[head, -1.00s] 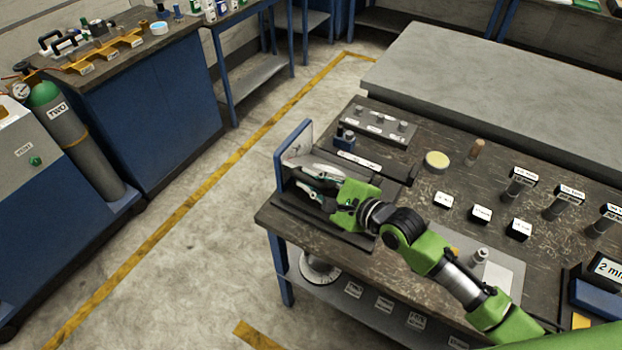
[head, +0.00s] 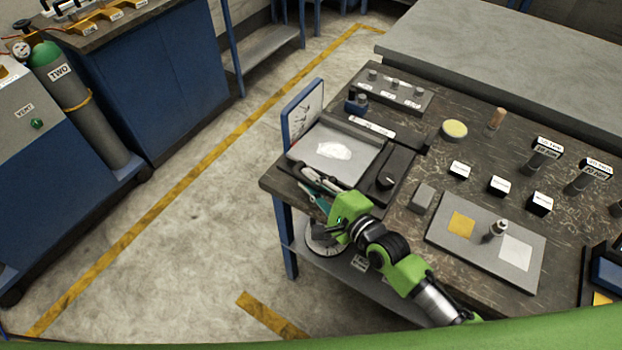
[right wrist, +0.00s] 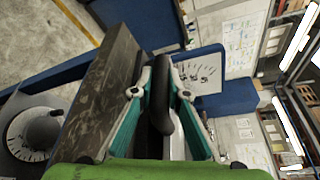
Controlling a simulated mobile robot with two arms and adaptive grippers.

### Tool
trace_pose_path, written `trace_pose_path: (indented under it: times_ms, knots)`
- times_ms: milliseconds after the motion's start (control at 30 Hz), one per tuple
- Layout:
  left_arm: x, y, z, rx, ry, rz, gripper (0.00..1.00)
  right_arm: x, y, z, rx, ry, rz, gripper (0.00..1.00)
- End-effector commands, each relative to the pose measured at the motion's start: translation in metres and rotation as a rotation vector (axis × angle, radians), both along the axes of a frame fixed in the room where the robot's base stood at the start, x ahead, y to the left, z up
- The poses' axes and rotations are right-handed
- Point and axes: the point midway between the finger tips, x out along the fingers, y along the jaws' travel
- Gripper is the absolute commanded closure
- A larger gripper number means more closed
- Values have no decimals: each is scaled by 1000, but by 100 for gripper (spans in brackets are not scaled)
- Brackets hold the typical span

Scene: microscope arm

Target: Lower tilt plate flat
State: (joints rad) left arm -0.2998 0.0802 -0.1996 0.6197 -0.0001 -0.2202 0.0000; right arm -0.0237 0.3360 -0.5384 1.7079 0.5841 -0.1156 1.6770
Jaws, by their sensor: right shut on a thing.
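The tilt plate (head: 348,143), a light grey plate with a white patch, lies low and looks flat or nearly flat over its dark base on the bench. I cannot tell if it fully touches the base. My right gripper (head: 306,180) is at the plate's near left edge, by the bench edge. In the right wrist view, the fingers (right wrist: 158,95) are on both sides of a dark rounded handle (right wrist: 161,115) and shut on it. The handle is mostly hidden in the head view. My left gripper is not in view.
A blue-framed upright panel (head: 303,113) with dark markings stands at the plate's left side. A dark block with a knob (head: 386,182) is right of the plate. A tray (head: 532,237) and several labelled blocks lie farther right. Floor is clear to the left.

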Motion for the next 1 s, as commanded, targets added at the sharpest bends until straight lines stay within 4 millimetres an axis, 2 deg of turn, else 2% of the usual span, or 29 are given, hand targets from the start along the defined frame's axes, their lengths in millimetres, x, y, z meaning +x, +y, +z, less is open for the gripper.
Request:
trace_pose_path:
  times_ms: [33,100,400,533,667,1000]
  knots:
    - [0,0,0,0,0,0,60,-1,0,-2,0,4,1,80]
    - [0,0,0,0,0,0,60,-1,0,-1,-1,4,1,68]
    - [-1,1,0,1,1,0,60,-1,0,0,0,1,0,68]
    - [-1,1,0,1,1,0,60,-7,-5,0,-1,3,0,68]
    - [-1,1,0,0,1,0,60,-24,-15,3,-2,3,1,68]
    - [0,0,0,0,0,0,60,-80,-53,14,-4,4,2,68]
